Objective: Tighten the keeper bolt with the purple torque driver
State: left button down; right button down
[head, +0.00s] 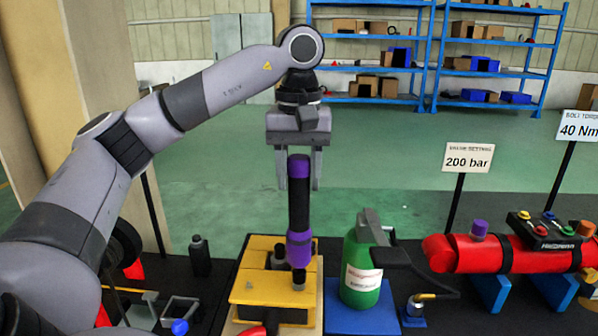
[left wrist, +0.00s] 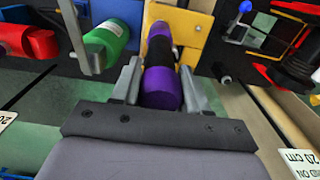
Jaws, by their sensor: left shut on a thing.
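The purple torque driver (head: 299,205), with a black grip and purple ends, stands upright over the yellow block (head: 262,291). My left gripper (head: 300,183) points down and is shut on the driver's upper part. In the left wrist view the driver (left wrist: 161,88) lies between the two fingers of the left gripper (left wrist: 160,92), over the yellow block (left wrist: 195,30). My right gripper is not in view.
Right of the block stand a green cylinder (head: 361,268) with a black lever and a red cylinder (head: 465,254) on blue supports. Signs reading 200 bar (head: 467,158) and 40 Nm (head: 578,127) stand behind. A black bottle (head: 199,257) is left of the block.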

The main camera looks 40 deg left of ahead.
pick_arm(q)
jog(key=shift+f+b, duration=0.4)
jog(key=shift+f, duration=0.2)
jog(key=shift+f+p, duration=0.2)
jog(key=shift+p, duration=0.55)
dwell(3.6)
